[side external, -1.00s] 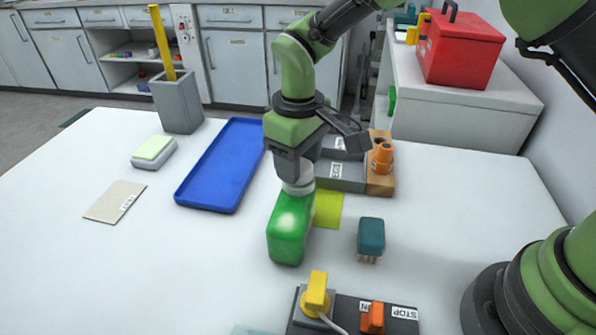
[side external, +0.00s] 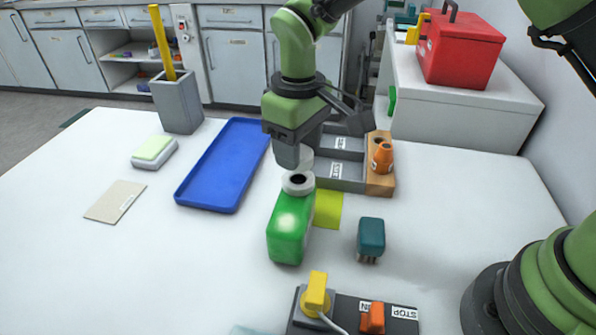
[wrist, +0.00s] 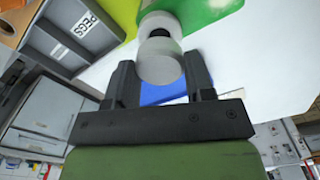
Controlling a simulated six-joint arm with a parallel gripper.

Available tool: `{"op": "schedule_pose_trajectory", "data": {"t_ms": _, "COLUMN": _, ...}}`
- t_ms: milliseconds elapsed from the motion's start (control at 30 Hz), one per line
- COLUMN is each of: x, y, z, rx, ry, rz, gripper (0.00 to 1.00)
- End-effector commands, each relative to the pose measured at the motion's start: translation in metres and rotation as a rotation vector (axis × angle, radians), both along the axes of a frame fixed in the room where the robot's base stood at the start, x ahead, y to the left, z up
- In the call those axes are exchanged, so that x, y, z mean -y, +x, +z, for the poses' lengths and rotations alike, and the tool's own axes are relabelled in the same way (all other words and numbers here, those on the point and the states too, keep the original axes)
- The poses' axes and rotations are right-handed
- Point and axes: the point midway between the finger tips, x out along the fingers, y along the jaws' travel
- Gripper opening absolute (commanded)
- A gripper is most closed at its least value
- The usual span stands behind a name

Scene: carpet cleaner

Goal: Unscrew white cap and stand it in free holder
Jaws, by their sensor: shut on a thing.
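My gripper (side external: 294,158) is shut on the white cap (side external: 306,160), just above and slightly behind the green bottle (side external: 288,228). The bottle stands upright on the table, and its white neck (side external: 297,184) shows a dark open mouth. In the wrist view the cap (wrist: 160,68) sits between the two fingers, with the bottle's mouth (wrist: 160,33) beyond it. A wooden block (side external: 380,186) at the right of the grey trays holds an orange nozzle-like piece (side external: 382,157). A dark hole shows in the block behind that piece.
Grey labelled trays (side external: 345,172) lie behind the bottle. A blue tray (side external: 222,165) lies to the left and a yellow pad (side external: 328,208) beside the bottle. A teal brush (side external: 371,237) and a switch panel (side external: 345,318) are nearer.

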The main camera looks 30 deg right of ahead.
Motion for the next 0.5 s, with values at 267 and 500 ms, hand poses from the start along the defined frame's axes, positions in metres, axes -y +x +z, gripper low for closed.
{"op": "schedule_pose_trajectory", "data": {"t_ms": 267, "x": 0.000, "y": 0.000, "z": 0.003, "rx": 0.000, "ry": 0.000, "rz": 0.000, "gripper": 0.19}}
{"op": "schedule_pose_trajectory", "data": {"t_ms": 500, "x": 0.000, "y": 0.001, "z": 0.013, "rx": 0.003, "ry": 0.000, "rz": 0.000, "gripper": 0.19}}
